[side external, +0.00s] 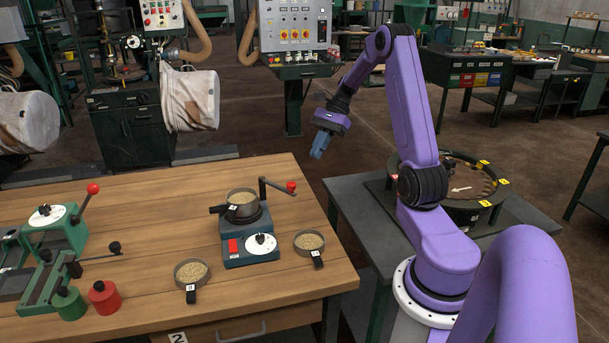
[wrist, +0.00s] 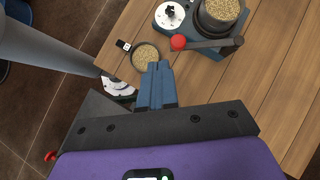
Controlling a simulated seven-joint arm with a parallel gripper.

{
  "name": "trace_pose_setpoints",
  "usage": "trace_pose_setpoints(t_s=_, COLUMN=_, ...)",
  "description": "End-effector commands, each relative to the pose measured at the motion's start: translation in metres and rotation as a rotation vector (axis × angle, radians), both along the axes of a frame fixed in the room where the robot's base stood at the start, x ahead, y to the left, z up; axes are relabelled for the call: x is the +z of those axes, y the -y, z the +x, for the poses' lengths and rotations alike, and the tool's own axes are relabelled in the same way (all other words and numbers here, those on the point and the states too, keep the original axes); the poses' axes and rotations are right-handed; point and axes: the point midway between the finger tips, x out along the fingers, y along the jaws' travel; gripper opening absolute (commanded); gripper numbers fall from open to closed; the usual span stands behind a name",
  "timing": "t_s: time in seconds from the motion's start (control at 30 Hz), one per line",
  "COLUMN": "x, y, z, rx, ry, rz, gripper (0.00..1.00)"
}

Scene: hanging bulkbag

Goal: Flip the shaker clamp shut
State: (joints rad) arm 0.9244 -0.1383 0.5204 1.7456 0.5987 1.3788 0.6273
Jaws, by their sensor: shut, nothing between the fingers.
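The shaker (side external: 250,244) is a blue-grey unit on the wooden table, with a red switch and a white dial. A dark pot of grain (side external: 243,205) sits on top of it. The clamp (side external: 272,190) is a dark arm with a red knob, standing out to the right of the pot. In the wrist view the clamp arm (wrist: 212,43) runs beside the pot at the top, with its red knob (wrist: 178,42) at the left end. My gripper (side external: 318,154) is shut and empty, in the air beyond the table's right edge, apart from the clamp. Its blue fingers (wrist: 157,66) point toward the table.
Two handled pans of grain stand at the shaker's front left (side external: 192,272) and right (side external: 309,242). A green lever press (side external: 60,235) and red weight (side external: 103,297) are at the table's left. A grey bench (side external: 365,205) adjoins the right. Space above the table is clear.

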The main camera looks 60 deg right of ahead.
Motion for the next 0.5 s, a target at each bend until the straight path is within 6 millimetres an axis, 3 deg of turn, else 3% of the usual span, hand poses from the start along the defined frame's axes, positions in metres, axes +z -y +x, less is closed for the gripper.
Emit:
trace_pose_setpoints(t_s=0.03, x=-0.002, y=0.016, z=-0.004, rx=-0.067, ry=-0.008, rz=0.023, gripper=0.0)
trace_pose_setpoints(t_s=0.2, x=-0.005, y=0.053, z=-0.014, rx=-0.221, ry=-0.02, rz=0.078, gripper=0.0)
trace_pose_setpoints(t_s=0.5, x=-0.007, y=0.072, z=-0.022, rx=-0.304, ry=-0.024, rz=0.107, gripper=0.0)
